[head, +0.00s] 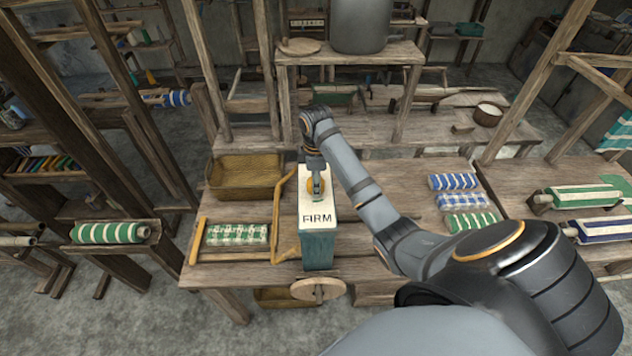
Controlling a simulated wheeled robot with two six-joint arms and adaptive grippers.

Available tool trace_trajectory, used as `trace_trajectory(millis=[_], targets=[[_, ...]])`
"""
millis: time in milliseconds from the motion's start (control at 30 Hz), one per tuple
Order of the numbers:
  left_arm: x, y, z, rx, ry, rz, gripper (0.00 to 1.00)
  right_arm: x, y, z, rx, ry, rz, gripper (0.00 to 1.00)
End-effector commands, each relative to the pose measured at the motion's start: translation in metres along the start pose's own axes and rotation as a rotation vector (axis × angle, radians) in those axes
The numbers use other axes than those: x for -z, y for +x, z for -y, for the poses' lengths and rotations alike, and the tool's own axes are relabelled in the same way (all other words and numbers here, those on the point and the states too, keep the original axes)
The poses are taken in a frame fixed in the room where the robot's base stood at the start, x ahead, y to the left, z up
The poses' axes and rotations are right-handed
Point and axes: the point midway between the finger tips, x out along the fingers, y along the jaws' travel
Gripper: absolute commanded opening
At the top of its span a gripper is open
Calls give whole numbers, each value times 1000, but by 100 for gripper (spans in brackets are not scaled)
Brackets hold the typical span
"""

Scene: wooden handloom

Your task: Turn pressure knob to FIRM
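A tall box with a green-blue front (318,250) and a pale top stands at the front of the wooden bench. The word FIRM is printed in dark letters on its pale top (317,218). A round brass-coloured pressure knob (311,194) sits on that top, behind the word. My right gripper (317,190) points down at the knob and covers much of it. It is too small to tell whether its fingers are closed on the knob, or which way the knob points. My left gripper is not in view.
A yellowish tray (246,177) and a bent wooden bar (281,215) are left of the box. A green checked cloth (236,235) lies at front left. Rolled cloths (463,201) lie to the right. A wooden wheel (318,289) sits below the box. Loom posts (207,70) rise behind.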

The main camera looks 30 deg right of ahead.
Motion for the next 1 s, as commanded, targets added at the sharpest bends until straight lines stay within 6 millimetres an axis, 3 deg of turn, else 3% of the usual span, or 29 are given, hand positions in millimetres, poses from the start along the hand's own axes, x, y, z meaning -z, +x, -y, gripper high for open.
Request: trace_trajectory(millis=[367,1000], targets=[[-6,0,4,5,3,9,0,2,-1,-1,-2,187,-6,18],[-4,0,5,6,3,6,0,2,-2,-1,-3,790,-9,18]])
